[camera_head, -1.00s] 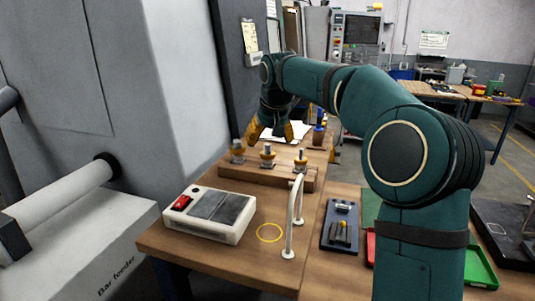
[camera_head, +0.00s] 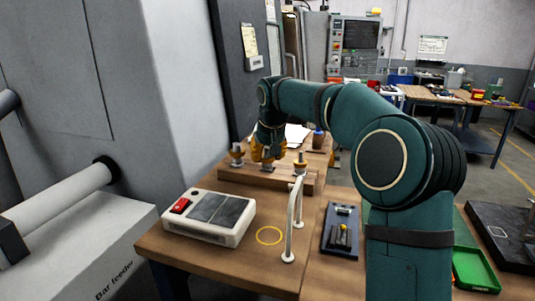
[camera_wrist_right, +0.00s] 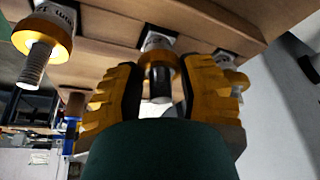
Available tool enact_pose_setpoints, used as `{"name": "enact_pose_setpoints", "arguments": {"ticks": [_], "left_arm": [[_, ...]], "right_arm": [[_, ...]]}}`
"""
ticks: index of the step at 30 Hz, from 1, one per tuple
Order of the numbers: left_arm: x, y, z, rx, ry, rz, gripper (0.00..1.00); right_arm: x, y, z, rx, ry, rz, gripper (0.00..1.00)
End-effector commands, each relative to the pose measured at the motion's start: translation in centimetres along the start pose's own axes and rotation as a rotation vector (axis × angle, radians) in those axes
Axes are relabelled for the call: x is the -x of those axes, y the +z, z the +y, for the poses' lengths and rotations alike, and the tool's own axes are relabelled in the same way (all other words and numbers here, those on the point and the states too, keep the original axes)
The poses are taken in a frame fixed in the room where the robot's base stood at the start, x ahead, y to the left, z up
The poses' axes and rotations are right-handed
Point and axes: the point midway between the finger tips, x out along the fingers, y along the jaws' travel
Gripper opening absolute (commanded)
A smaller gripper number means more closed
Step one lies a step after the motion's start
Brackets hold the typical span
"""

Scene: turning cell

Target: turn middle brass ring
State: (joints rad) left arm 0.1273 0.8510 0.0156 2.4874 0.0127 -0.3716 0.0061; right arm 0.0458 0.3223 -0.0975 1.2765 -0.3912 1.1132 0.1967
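Three brass rings on metal posts stand in a row on a wooden block (camera_head: 232,177). The middle brass ring (camera_wrist_right: 157,61) shows in the right wrist view, with its dark post (camera_wrist_right: 160,85) between my right gripper's (camera_wrist_right: 160,92) two yellow fingers. The fingers stand apart, with gaps beside the post. In the head view my right gripper (camera_head: 268,155) points down over the middle post and largely hides its ring. The left ring (camera_head: 237,154) and right ring (camera_head: 300,164) stand free on either side. My left gripper is not in view.
A white box with a red switch (camera_head: 206,217) and a pale upright handle (camera_head: 293,215) stand in front of the block. A dark tray with small parts (camera_head: 341,232) lies right. A grey machine wall (camera_head: 180,80) rises left.

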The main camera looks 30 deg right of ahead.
Motion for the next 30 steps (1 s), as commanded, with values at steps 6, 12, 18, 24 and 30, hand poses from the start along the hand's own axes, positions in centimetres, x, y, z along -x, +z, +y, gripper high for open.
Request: {"name": "enact_pose_setpoints", "arguments": {"ticks": [6,12,18,24,30], "left_arm": [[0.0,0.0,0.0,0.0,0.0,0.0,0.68],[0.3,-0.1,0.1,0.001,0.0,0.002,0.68],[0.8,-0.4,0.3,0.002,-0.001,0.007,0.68],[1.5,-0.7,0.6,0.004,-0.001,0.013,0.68],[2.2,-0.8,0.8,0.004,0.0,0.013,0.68]], "right_arm": [[0.0,0.0,0.0,-0.003,0.002,0.002,0.05],[0.0,-0.1,0.0,-0.047,0.021,0.002,0.05],[0.1,-0.1,-0.1,-0.156,0.067,0.003,0.05],[0.1,-0.2,-0.1,-0.306,0.128,0.003,0.05],[0.1,-0.2,-0.2,-0.446,0.186,0.004,0.05]]}}
